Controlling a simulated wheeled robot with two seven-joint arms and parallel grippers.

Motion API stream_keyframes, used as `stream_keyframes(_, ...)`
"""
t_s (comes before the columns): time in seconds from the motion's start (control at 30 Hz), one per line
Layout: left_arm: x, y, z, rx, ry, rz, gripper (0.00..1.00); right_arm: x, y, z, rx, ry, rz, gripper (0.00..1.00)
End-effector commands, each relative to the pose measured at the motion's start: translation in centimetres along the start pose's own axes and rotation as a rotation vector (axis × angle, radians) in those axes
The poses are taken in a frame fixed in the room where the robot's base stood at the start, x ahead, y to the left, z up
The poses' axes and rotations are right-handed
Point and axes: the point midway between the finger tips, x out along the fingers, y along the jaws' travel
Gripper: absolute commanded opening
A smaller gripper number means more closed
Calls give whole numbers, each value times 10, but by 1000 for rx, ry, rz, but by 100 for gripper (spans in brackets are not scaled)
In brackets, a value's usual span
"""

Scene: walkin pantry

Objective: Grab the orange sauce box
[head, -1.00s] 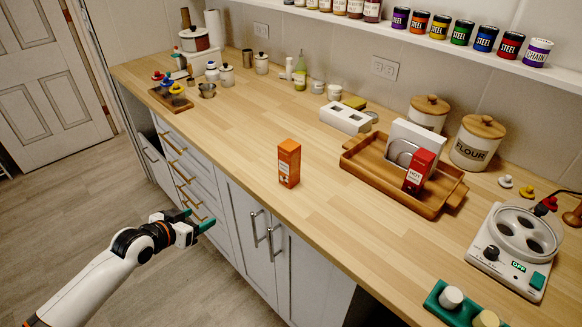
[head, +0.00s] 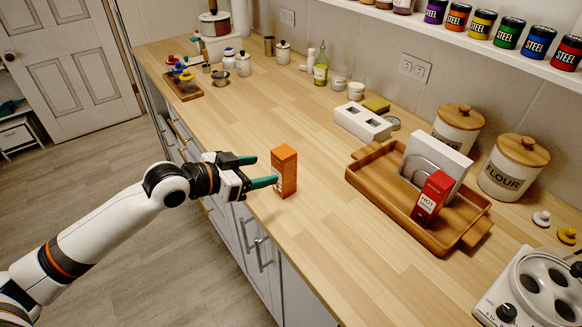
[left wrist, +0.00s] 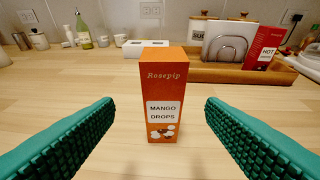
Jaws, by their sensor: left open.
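The orange box (head: 284,171) stands upright on the wooden counter near its front edge. In the left wrist view the orange box (left wrist: 165,95) is centred and its label reads "Rosepip Mango Drops". My left gripper (head: 268,171) is open, with its green fingers pointing at the box from the left. In the left wrist view the two fingers (left wrist: 160,120) are spread wide on either side of the box, with clear gaps and no contact visible. The box still rests on the counter. My right gripper is not in view.
A wooden tray (head: 374,190) with a white holder and a red box (head: 431,198) marked "HOT" stands to the right. A white block with square openings (head: 362,122) lies behind. Canisters (head: 511,167) stand near the wall. The counter around the orange box is clear.

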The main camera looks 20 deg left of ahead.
Motion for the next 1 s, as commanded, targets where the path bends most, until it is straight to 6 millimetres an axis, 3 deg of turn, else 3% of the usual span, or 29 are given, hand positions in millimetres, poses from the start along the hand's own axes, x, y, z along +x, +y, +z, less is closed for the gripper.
stream_keyframes(0.27,42,0,2,-2,-1,0,65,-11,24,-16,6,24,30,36)
stream_keyframes(0.47,57,-2,1,-2,0,-2,65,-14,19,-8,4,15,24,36)
stream_keyframes(0.73,94,-3,-1,-1,0,1,65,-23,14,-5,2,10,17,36)
stream_keyframes(1.0,100,-4,-3,1,1,1,65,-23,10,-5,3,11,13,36)
